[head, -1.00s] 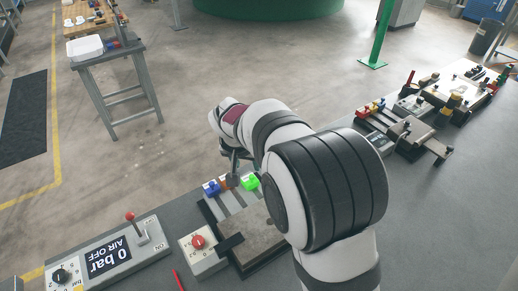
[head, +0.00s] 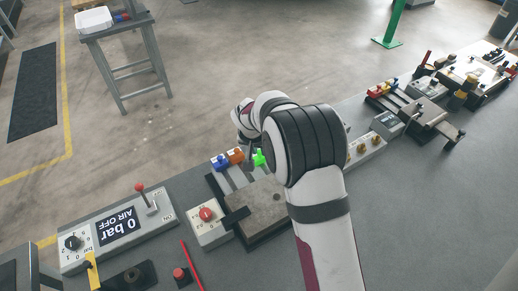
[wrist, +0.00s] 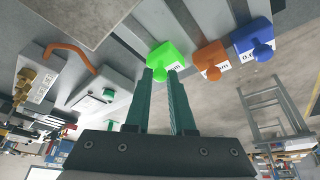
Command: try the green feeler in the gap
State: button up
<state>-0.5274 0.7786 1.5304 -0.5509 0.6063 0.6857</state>
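The green feeler (head: 259,158) has a bright green handle block with a knob. It sits at the end of the row in the dark slotted holder (head: 221,206), beside the orange feeler (head: 236,156) and the blue feeler (head: 220,161). In the wrist view the green handle (wrist: 168,55) is straight ahead of my gripper (wrist: 162,73). Both fingertips are at its near edge, with a space between the fingers. I cannot tell whether they press on the knob. In the head view my arm hides the fingers. I cannot make out the gap.
Left of the holder are a box with a red knob (head: 206,214) and the air panel (head: 118,228), which reads 0 bar, AIR OFF. A red rod (head: 191,264) lies in front. Toward the right are a box with brass knobs (head: 363,148) and another fixture (head: 430,116).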

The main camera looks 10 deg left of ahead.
grip_shut()
jog(key=shift+w+a+r, duration=0.1)
jog(key=shift+w+a, duration=1.5)
jog(key=shift+a, duration=0.05)
jog(key=o, duration=0.8)
grip_release()
jog(key=shift+c, duration=0.2)
jog(key=v, duration=1.5)
jog(key=shift+s+r, duration=0.3)
